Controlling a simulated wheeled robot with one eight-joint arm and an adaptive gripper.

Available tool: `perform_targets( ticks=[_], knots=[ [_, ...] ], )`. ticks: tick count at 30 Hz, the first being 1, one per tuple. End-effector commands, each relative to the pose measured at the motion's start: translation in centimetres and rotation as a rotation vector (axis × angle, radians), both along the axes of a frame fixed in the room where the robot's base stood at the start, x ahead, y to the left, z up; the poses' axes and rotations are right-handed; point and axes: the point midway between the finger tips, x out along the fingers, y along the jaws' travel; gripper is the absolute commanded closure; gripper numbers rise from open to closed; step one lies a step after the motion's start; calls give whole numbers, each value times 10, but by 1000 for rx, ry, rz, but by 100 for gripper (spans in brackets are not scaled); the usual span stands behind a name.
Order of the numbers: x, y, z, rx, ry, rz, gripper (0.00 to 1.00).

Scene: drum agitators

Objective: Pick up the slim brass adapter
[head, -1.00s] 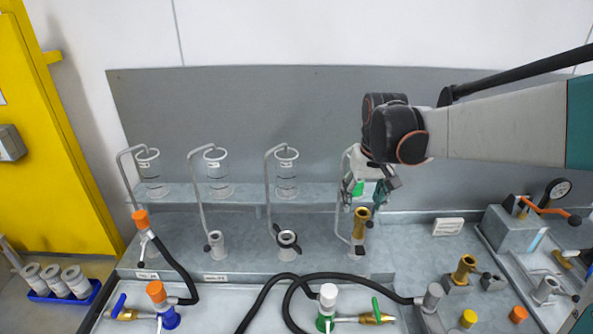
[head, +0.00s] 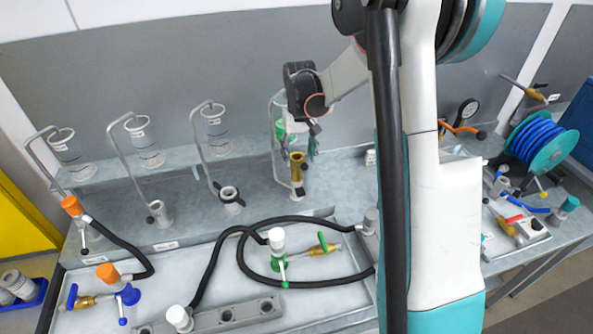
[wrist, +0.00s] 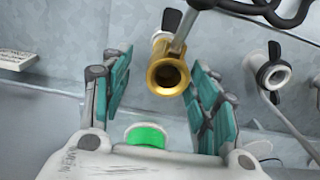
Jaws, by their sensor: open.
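A brass adapter (head: 297,166) stands upright in a grey holder on the bench shelf, the fourth station from the left. Its flared open mouth also shows in the wrist view (wrist: 168,76). I cannot tell whether it is the slim one. My gripper (head: 313,143) is just above and slightly right of the adapter in the head view. In the wrist view its teal fingers (wrist: 160,92) are apart, one each side of the adapter's mouth, with nothing held between them.
A bent metal rod (head: 273,140) rises close beside the adapter. A dark-winged grey socket (head: 229,195) stands to its left, and glass cylinders (head: 214,130) stand behind. Black hoses (head: 244,262) loop across the front tray. My arm hides part of the right bench.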

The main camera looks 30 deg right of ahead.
Motion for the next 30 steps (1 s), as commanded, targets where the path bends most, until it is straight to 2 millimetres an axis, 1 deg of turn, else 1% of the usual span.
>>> perform_targets(
  ticks=[1,3,11,17,18,21,28,29,30],
  knots=[
    [0,0,-9,0,0,0,45],
    [0,0,-16,0,0,0,45],
    [0,2,-29,0,0,1,45],
    [0,9,-55,0,0,2,45],
    [0,9,-61,0,0,1,45],
    [0,8,-72,0,0,1,45],
    [0,8,-74,0,0,0,45],
    [0,8,-74,0,0,0,47],
    [0,8,-74,0,0,0,56]
  ],
)
